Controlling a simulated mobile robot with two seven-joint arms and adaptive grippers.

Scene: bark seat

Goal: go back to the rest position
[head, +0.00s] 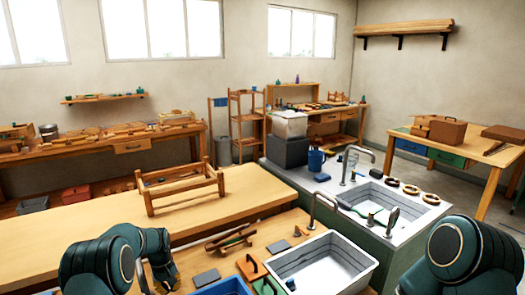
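My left arm comes in at the bottom left, and its dark green links hide most of my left gripper (146,279). Only a small part of it shows at the bottom edge, so I cannot tell whether it is open or shut. My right arm shows at the bottom right, but its gripper is out of view. A wooden seat frame (180,187) stands on the long light wooden bench (80,240), beyond my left arm and apart from it.
A grey tub (322,262), an orange board (251,267), a blue tray (222,287) and a wooden tool (231,239) lie on the near worktop. A sink counter (375,226) stands to the right, with tall taps and several rings. The bench left of the frame is clear.

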